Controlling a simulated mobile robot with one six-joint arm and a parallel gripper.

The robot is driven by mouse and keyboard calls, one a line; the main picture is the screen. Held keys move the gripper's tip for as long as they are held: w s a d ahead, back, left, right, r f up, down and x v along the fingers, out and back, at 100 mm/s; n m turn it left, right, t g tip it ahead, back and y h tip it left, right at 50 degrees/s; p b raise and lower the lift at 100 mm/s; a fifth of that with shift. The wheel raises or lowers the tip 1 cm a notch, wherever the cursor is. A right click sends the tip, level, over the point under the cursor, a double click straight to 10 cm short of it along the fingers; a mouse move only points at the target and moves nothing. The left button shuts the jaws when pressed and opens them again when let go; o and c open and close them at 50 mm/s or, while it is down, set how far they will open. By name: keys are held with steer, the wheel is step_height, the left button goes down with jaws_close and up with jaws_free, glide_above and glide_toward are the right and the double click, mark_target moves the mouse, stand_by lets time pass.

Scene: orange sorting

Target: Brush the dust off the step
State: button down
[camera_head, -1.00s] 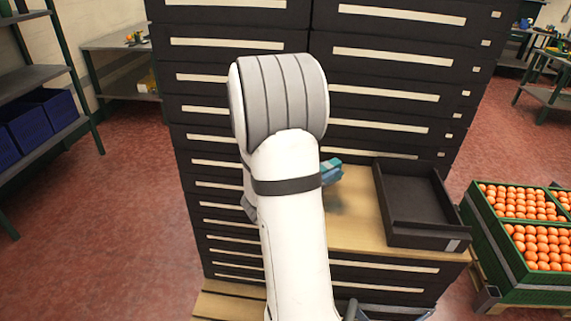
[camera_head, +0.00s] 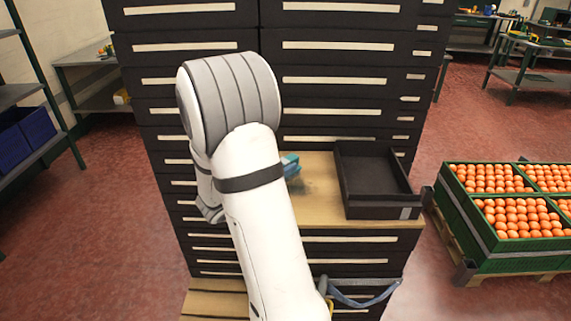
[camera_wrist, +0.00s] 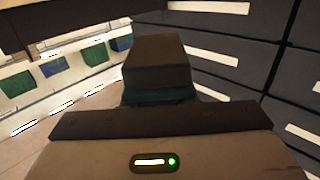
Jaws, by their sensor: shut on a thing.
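A teal brush (camera_head: 291,165) shows in the head view at the right edge of my arm, over the back of the pale wooden step (camera_head: 322,217). A dark, blurry smudge of dust (camera_head: 308,188) lies on the step just in front of the brush. My gripper is hidden behind my arm in the head view. In the wrist view my gripper (camera_wrist: 157,72) points ahead, with a teal strip of the brush (camera_wrist: 160,96) under a dark brown block. It is shut on the brush. Whether the bristles touch the step is hidden.
A black open tray (camera_head: 376,212) stands on the step to the right of the dust. Tall dark drawer cabinets (camera_head: 335,75) rise behind. Green crates of oranges (camera_head: 463,235) stand at the right. A lower wooden ledge (camera_head: 213,301) is at the front left. Red floor is clear at the left.

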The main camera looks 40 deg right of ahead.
steer(key=shift+w+a+f, duration=0.15)
steer(key=shift+w+f, duration=0.05)
steer(key=shift+w, duration=0.35)
steer(key=shift+w+a+f, duration=0.1)
steer(key=shift+w+f, duration=0.1)
steer(key=shift+w, duration=0.35)
steer(key=shift+s+a+r, duration=0.1)
steer(key=shift+s+r, duration=0.05)
steer(key=shift+w, duration=0.3)
steer(key=shift+s+r+p, duration=0.1)
steer(key=shift+r+p, duration=2.3)
steer(key=shift+r, duration=0.6)
steer(key=shift+r+p, duration=1.25)
steer(key=shift+r, duration=0.35)
steer(key=shift+f, duration=0.1)
